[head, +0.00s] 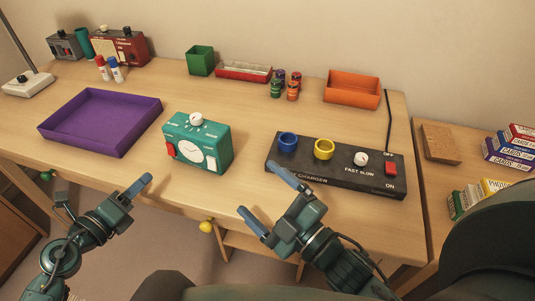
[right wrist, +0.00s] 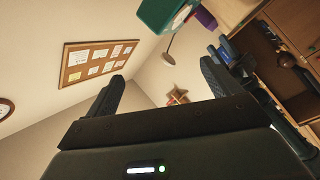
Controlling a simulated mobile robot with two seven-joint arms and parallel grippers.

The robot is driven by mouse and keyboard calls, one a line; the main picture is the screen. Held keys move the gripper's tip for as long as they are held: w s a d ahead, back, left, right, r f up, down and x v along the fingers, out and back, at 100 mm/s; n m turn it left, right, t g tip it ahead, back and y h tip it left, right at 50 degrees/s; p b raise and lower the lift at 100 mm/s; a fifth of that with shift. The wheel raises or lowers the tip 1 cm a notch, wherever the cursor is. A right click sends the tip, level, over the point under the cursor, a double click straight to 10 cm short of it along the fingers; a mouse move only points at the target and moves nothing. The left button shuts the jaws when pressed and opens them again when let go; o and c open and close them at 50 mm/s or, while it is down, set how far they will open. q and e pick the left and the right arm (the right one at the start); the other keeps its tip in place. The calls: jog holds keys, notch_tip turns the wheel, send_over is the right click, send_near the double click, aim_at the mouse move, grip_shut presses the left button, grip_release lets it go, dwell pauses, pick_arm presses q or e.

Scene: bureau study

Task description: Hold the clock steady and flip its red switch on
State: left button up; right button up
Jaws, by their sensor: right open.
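The clock (head: 198,143) is a teal box with a white dial, a white knob on top and a red switch (head: 169,150) at its left side. It stands upright near the front of the desk, and part of it shows at the top of the right wrist view (right wrist: 163,14). I cannot read the switch's position. My left gripper (head: 138,187) is in front of the desk edge, left of and below the clock, apart from it; its finger gap is unclear. My right gripper (head: 255,188) is open and empty, right of and below the clock, near the charger's front.
A black charger (head: 340,168) with cups, a knob and a red switch lies right of the clock. A purple tray (head: 100,120) is to its left. A green cup (head: 200,61), red tray (head: 244,71), small jars and orange tray (head: 352,89) stand behind. Bare desk surrounds the clock.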

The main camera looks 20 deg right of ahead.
aim_at(225, 141)
jog(key=w+n+y, duration=0.1)
jog(key=n, duration=0.3)
jog(key=w+d+n+y, duration=0.1)
jog(key=n, duration=0.3)
jog(key=w+n+g+y, duration=0.1)
jog(key=w+n, duration=0.1)
jog(key=n, duration=0.2)
jog(key=shift+d+r+n, duration=0.2)
jog(key=shift+n, duration=0.2)
jog(key=w+d+n+g, duration=0.1)
jog(key=n, duration=0.4)
jog(key=w+d+n+g+y, duration=0.1)
jog(key=w+n, duration=0.1)
jog(key=n, duration=0.3)
jog(key=w+d+f+n+g+y, duration=0.1)
jog(key=w+n, duration=0.1)
jog(key=n, duration=0.4)
jog(key=shift+w+g, duration=0.1)
jog(key=shift+g, duration=0.3)
jog(key=shift+w+d+n+g, duration=0.15)
jog(key=shift+w+n+g, duration=0.2)
jog(key=shift+n, duration=0.55)
jog(key=x, duration=1.3)
jog(key=shift+r, duration=0.1)
jog(key=shift+c, duration=0.4)
